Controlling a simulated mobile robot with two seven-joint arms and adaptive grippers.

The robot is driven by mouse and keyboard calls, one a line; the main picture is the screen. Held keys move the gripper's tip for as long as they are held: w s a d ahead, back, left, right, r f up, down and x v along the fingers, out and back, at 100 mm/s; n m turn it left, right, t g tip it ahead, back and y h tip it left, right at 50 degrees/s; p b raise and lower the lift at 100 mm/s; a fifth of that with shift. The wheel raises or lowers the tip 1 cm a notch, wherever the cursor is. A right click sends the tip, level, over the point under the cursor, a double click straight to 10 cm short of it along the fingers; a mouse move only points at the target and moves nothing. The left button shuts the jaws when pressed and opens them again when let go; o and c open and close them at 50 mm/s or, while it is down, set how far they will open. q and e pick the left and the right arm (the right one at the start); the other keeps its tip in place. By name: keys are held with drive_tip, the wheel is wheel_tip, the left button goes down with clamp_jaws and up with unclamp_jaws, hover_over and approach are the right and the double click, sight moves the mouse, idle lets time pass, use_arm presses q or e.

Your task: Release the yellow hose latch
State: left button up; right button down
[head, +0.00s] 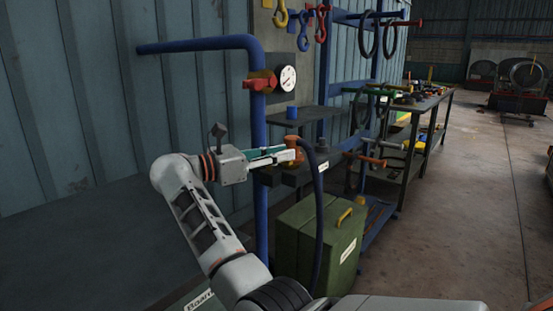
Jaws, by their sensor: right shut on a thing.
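My right gripper (286,156) reaches in from the left of the upright blue pipe and is shut on an orange fitting (294,148). The fitting stands upright at the top end of a dark hose (319,205), above a dark bracket or shelf. The fingers partly cover the fitting. I cannot make out a separate yellow latch there; it may be hidden by the fingers. The hose arches over and hangs down in front of a green box. My left gripper is not in view.
A blue pipe (259,130) with a red valve handle (260,82) and a round gauge (288,78) stands close by. The green box (295,245) has a yellow handle (345,216). A cluttered workbench (425,103) stands behind. The floor at right is clear.

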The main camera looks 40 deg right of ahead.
drive_tip(key=shift+f+g, duration=0.1)
drive_tip(key=shift+g, duration=0.2)
drive_tip(key=c, duration=1.8)
unclamp_jaws()
drive_tip(key=shift+a, duration=0.1)
drive_tip(key=shift+c, duration=0.2)
drive_tip(key=v, duration=1.2)
drive_tip(key=shift+r, duration=0.2)
